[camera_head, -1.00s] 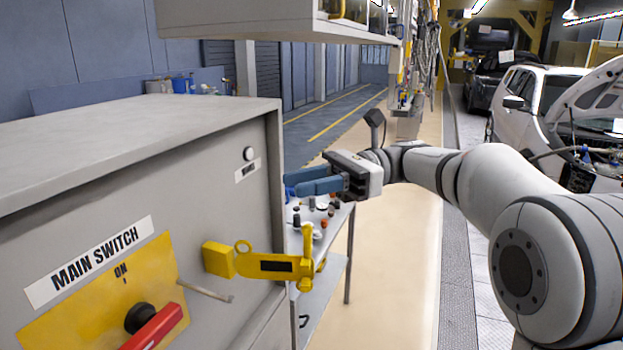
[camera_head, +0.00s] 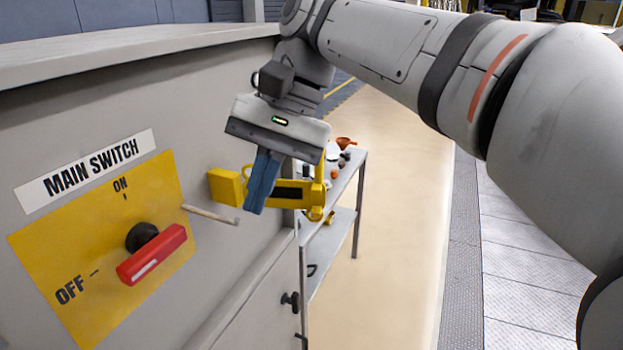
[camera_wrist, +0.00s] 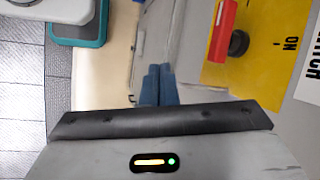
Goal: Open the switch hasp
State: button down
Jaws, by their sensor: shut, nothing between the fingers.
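The yellow switch hasp (camera_head: 226,188) sticks out from the grey cabinet's front, right of the main switch. It has a ring, a flat arm with a dark slot, and an upright yellow end piece at the right. My gripper (camera_head: 254,208) points down in front of the hasp, its blue fingers together and empty, hiding part of the hasp's arm. I cannot tell whether they touch it. In the wrist view the shut fingers (camera_wrist: 158,70) show, and I cannot make out the hasp. The red switch handle (camera_head: 152,256) sits on a yellow plate (camera_head: 60,240) marked ON and OFF.
A thin pale rod (camera_head: 210,215) juts from the cabinet (camera_head: 55,130) between switch and hasp. A small table (camera_head: 338,225) with loose parts stands behind, at right. The floor (camera_head: 400,210) beyond it is clear. My arm fills the upper right.

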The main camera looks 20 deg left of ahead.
jog(key=d+r+n+t+b, duration=0.45)
jog(key=r+n+t, duration=0.35)
jog(key=n+t, duration=0.3)
jog(key=w+a+f+m+p, duration=0.1)
jog(key=w+f, duration=0.7)
jog(key=w, duration=0.1)
jog(key=shift+w+a+t, duration=0.2)
jog(key=shift+a+t, duration=0.05)
jog(key=shift+t, duration=0.05)
